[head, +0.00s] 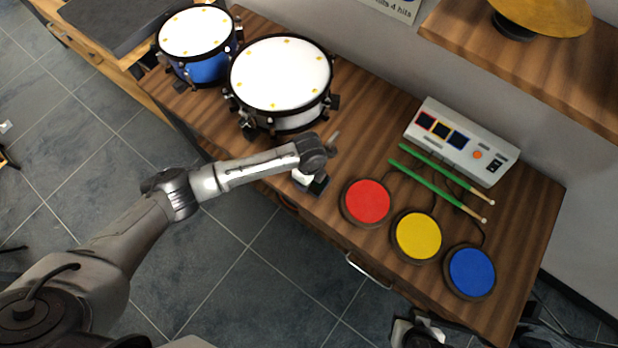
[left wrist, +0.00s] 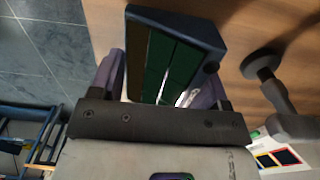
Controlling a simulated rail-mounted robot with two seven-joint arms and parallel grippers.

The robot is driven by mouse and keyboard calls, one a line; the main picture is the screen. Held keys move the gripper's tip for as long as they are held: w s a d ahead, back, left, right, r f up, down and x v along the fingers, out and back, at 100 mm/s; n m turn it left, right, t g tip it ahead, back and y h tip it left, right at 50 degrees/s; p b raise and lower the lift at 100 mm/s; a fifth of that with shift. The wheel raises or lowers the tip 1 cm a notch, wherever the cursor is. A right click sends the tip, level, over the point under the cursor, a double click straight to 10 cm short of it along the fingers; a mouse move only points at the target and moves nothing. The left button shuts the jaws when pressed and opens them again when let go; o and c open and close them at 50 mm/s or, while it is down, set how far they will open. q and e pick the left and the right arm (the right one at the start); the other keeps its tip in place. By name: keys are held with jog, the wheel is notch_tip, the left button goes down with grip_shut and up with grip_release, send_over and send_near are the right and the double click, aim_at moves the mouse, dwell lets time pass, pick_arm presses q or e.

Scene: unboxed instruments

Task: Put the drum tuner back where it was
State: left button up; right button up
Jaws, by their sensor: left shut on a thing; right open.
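The drum tuner seems to be the small dark blue box with a dark green panelled face (left wrist: 172,62). In the head view it shows as a small dark block (head: 319,186) at the table's front edge, left of the red pad, partly hidden by my wrist. My left gripper (left wrist: 158,85) is shut on it, one finger on each side. I cannot tell whether the box touches the table. My right gripper (head: 420,331) is open and empty, low at the bottom of the head view, in front of the table.
A snare drum (head: 282,75) and blue drum (head: 197,40) stand at the left. Red (head: 368,202), yellow (head: 418,236) and blue (head: 471,271) pads line the front. Green sticks (head: 437,187) lie before a white module (head: 461,142). A grey post (left wrist: 263,65) stands near the box.

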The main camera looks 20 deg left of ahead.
pick_arm(q)
jog(key=shift+f, duration=0.85)
jog(key=shift+f, duration=0.15)
jog(key=o, duration=1)
jog(key=shift+o, duration=0.2)
notch_tip(320, 180, up, 11)
jog(key=p, duration=0.2)
jog(key=shift+f+p, duration=0.15)
jog(key=shift+p, duration=0.2)
jog(key=shift+r, duration=0.8)
jog(key=shift+s, duration=0.1)
